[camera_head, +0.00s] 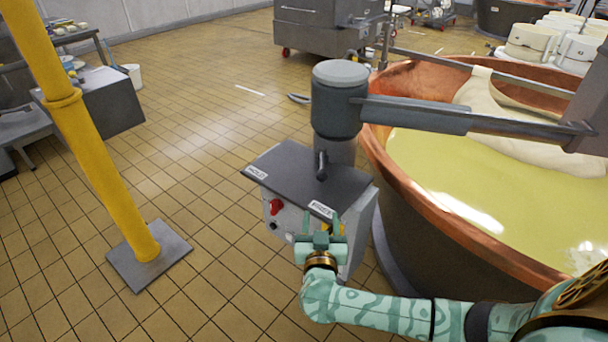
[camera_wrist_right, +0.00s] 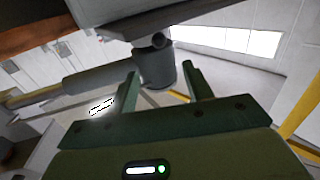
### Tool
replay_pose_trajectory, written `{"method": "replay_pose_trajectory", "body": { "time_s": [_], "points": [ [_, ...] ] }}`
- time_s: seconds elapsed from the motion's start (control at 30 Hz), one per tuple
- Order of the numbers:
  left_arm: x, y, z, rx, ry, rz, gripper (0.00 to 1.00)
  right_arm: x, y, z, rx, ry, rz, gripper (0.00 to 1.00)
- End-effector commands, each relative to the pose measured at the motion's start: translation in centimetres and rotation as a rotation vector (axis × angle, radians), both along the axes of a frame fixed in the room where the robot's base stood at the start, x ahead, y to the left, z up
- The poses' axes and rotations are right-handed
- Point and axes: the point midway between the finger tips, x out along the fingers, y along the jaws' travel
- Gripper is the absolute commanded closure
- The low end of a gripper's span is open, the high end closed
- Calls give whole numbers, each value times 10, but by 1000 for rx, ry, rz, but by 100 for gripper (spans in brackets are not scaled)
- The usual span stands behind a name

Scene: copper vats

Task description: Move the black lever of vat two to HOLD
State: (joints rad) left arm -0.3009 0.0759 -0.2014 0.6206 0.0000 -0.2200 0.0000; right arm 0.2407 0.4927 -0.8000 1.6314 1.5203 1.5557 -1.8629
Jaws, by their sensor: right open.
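The black lever (camera_head: 321,166) stands on the dark sloping top plate (camera_head: 290,172) of a grey control box beside the copper vat (camera_head: 400,185). One white label (camera_head: 256,172) lies at the plate's left edge and another (camera_head: 321,210) at its front right corner; their print is too small to read surely. My right gripper (camera_head: 322,232) is just in front of the box, below the lever and apart from it. In the right wrist view, my right gripper (camera_wrist_right: 160,82) is open and empty; a dark round end, likely the lever's (camera_wrist_right: 159,41), shows beyond the fingers. My left gripper is out of view.
A grey motor post (camera_head: 338,100) rises behind the lever, with a beam (camera_head: 420,114) reaching right over the vat. A red knob (camera_head: 276,206) is on the box's front. A yellow pole (camera_head: 95,150) stands at left. Tiled floor between is clear.

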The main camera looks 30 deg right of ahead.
Motion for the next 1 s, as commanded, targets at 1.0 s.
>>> {"method": "replay_pose_trajectory", "body": {
  "time_s": [1.0],
  "points": [
    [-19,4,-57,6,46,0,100,130,-84,0,-1,-2,0,50]
  ]
}}
